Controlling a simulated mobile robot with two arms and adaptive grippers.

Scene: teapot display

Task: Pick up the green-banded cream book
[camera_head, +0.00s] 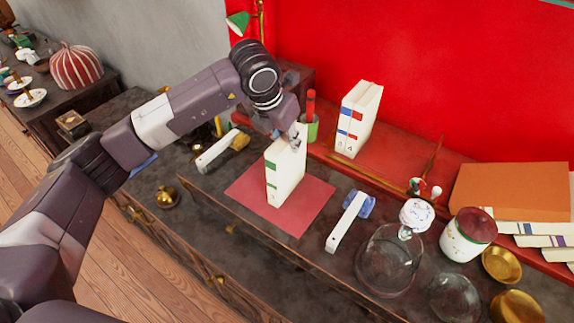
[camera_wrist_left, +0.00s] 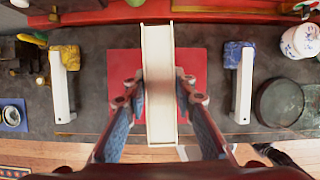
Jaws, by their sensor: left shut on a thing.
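The green-banded cream book (camera_head: 284,172) stands upright on a red mat (camera_head: 312,205) on the dark cabinet top. Its spine with green bands faces the head camera. My left gripper (camera_head: 292,134) reaches it from above and behind and is shut on its upper part. In the left wrist view the book (camera_wrist_left: 159,60) runs up the middle, with the fingers of my left gripper (camera_wrist_left: 160,92) on both its sides. The mat (camera_wrist_left: 195,62) shows around it. I cannot tell whether the book's base touches the mat. My right gripper is not in view.
White bars with yellow (camera_head: 216,150) and blue (camera_head: 347,221) ends lie on either side of the mat. Two cream books (camera_head: 357,118) stand on the red ledge behind. Glass jars (camera_head: 390,262), a white pot (camera_head: 467,236) and brass bowls (camera_head: 501,265) crowd the right.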

